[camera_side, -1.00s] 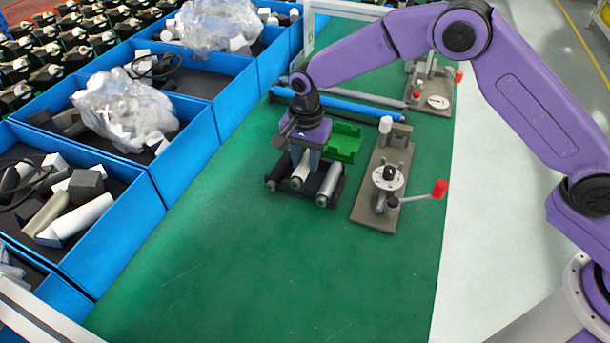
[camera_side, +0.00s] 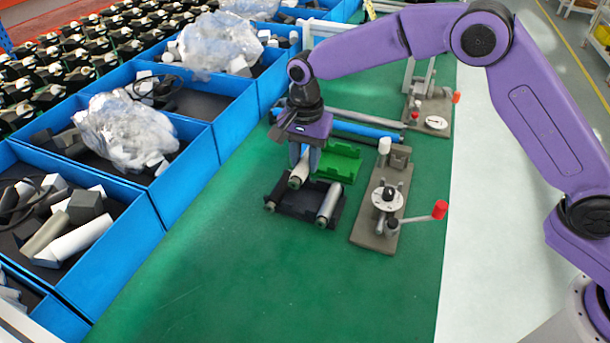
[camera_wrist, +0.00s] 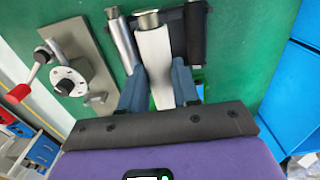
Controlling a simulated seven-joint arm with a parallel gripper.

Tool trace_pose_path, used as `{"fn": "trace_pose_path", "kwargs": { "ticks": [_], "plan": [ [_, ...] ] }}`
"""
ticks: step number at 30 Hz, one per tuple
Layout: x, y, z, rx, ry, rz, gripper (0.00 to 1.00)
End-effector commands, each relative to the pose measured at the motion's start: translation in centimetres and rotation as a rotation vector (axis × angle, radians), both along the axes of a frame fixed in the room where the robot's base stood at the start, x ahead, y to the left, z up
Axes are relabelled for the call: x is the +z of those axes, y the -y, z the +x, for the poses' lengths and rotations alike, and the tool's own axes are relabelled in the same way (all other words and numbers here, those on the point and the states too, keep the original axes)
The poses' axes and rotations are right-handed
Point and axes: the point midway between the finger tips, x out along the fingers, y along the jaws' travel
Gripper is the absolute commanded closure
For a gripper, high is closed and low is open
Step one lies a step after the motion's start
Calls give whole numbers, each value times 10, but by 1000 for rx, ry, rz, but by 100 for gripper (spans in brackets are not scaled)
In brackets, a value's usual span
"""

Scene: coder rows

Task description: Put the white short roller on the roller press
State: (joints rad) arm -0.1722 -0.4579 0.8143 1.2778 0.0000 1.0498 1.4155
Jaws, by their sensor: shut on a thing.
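My gripper (camera_side: 302,172) is shut on the white short roller (camera_wrist: 153,55), with one finger on each side of it in the wrist view. The roller's end (camera_side: 295,183) shows in the side view below the fingers, over the black tray (camera_side: 297,213). Its exact height above the tray is hard to tell. A grey press (camera_side: 366,230), with a round white dial and a red-knobbed lever, stands right of the tray. It also shows at the left of the wrist view (camera_wrist: 82,45).
A silver roller (camera_side: 329,203) and a dark roller (camera_side: 271,199) lie in the tray's sides. A green holder (camera_side: 342,165) and a long blue roller (camera_side: 365,130) are behind. A similar device (camera_side: 430,112) stands farther back. Blue bins (camera_side: 140,225) line the left. The front green table is clear.

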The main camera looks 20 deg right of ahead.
Motion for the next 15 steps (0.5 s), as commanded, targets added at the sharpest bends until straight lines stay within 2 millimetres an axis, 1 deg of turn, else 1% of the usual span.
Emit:
{"fn": "trace_pose_path", "kwargs": {
  "ticks": [1, 5, 6, 11, 14, 15],
  "plan": [
    [14, -1, 1, 0, 6, 4, 100],
    [38, -1, 1, 1, 5, 4, 100],
    [42, 4, 1, -2, 2, 1, 100],
    [40, 37, 5, -6, -7, -11, 100],
    [40, 61, 6, -6, -12, -19, 100],
    [41, 73, 6, -8, -15, -22, 100]
  ]
}}
